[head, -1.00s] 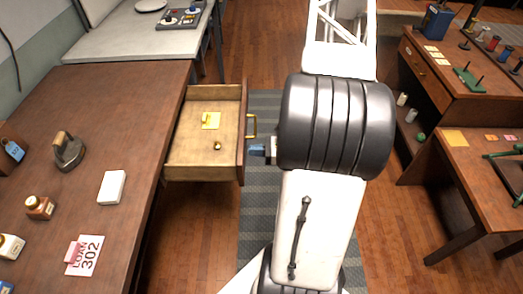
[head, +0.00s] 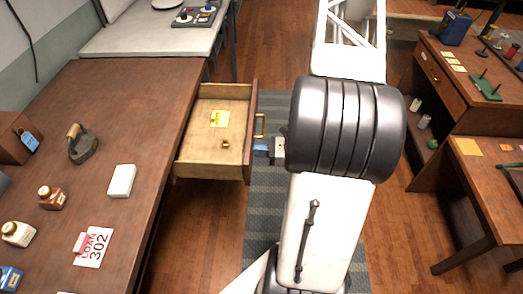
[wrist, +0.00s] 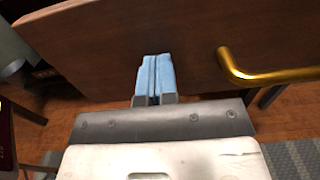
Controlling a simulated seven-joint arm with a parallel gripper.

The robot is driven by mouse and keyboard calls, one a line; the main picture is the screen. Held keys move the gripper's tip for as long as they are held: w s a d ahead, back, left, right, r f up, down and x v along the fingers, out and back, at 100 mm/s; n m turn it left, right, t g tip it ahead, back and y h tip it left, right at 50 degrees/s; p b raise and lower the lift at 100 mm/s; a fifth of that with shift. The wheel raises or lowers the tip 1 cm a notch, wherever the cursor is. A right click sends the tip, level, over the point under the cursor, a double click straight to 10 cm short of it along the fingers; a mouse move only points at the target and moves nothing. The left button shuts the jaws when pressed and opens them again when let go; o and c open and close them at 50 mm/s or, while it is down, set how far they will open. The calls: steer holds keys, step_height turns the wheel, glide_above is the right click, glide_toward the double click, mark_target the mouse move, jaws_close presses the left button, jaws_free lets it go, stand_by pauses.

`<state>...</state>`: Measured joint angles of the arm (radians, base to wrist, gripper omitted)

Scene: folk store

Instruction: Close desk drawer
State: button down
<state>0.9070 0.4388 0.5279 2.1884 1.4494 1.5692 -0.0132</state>
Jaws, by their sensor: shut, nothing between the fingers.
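The wooden desk drawer (head: 187,157) stands pulled out from the right side of the brown desk (head: 95,130). Its front panel faces right and carries a gold handle (head: 260,126). My gripper (head: 262,147) is at the outer face of the front panel, just nearer than the handle, with its blue fingers shut and empty. In the wrist view the fingers (wrist: 155,75) point at the drawer's front panel (wrist: 110,40), with the gold handle (wrist: 270,74) to their right. I cannot tell whether the fingertips touch the panel.
A yellow note (head: 219,119) and a small brass item (head: 225,145) lie inside the drawer. A flat iron (head: 83,148), a white box (head: 121,181), bottles and a tag lie on the desk. Another desk (head: 455,95) stands right. The floor below the drawer looks clear.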

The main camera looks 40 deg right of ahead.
mark_target(228, 157)
steer(key=x, duration=2.5)
steer(key=shift+f, duration=0.1)
steer(key=shift+w+a, duration=0.3)
steer(key=shift+w, duration=0.05)
steer(key=shift+w, duration=0.15)
steer(key=shift+v, duration=7.35)
steer(key=shift+a, duration=0.1)
